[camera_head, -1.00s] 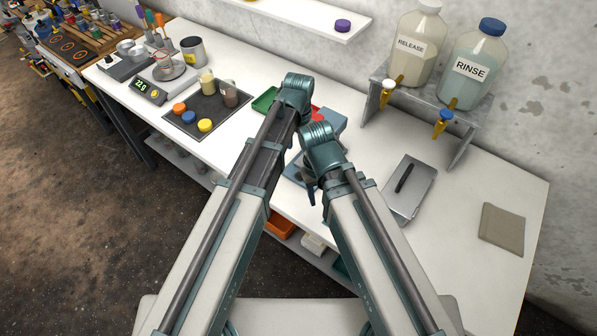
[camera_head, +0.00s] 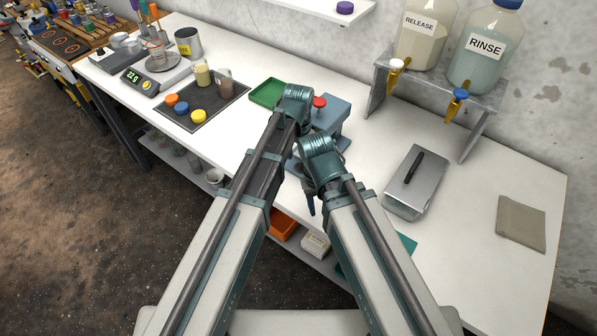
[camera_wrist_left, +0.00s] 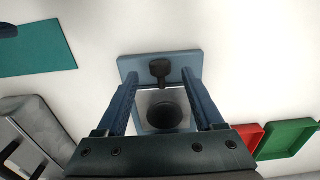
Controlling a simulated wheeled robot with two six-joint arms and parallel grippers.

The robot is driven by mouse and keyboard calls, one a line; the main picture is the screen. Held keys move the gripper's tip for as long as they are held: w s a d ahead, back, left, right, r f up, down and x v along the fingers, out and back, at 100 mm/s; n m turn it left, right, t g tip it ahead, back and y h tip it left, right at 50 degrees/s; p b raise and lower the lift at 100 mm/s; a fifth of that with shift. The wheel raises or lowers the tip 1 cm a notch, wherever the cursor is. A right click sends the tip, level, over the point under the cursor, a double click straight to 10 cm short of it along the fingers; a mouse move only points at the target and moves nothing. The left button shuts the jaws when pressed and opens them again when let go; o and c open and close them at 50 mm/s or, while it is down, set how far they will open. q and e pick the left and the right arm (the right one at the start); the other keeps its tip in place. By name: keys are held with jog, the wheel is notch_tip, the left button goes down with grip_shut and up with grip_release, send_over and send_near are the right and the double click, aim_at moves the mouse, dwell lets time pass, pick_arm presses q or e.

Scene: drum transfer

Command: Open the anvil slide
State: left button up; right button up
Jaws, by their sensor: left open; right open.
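In the left wrist view a blue-grey plate (camera_wrist_left: 135,67) carries a black knob (camera_wrist_left: 160,69).
A green tray (camera_head: 267,92) lies left of the press and a lidded metal box (camera_head: 415,182) right of it. A stand holds the RELEASE (camera_head: 425,40) and RINSE (camera_head: 484,55) bottles. A grey cloth (camera_head: 521,223) lies far right.

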aim_at(299, 165)
pick_arm(q)
jog(key=shift+f+b, duration=1.35)
jog(key=shift+f, duration=0.5)
pick_arm(e)
jog(key=shift+f, duration=1.85)
pick_arm(q)
grip_shut()
